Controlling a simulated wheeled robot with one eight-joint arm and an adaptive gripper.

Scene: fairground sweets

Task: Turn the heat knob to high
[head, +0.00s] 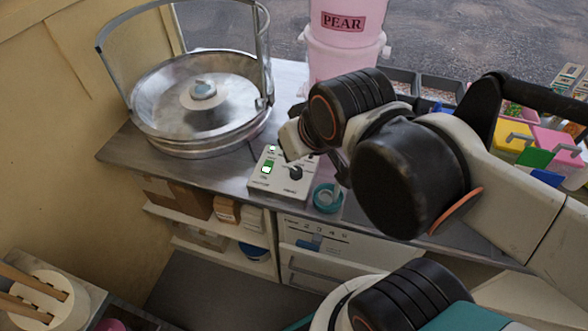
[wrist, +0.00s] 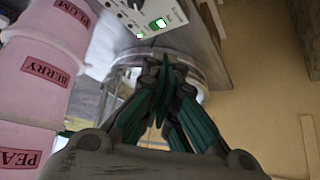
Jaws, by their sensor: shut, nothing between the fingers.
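The control box (head: 262,184) is a small pale panel on the metal counter, beside the round metal bowl. Its dark heat knob (head: 295,173) sits on the right part of the panel, and a green lit switch (head: 267,167) is to the left. In the head view my wrist hides most of the fingers. The knob's setting is too small to read.
The wide metal bowl (head: 152,133) with an upright frame stands left of the box. A teal ring-shaped dish (head: 327,198) is at the box's right front. Pink labelled tubs (head: 344,43) stand behind. Shelves with boxes (head: 227,211) are under the counter.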

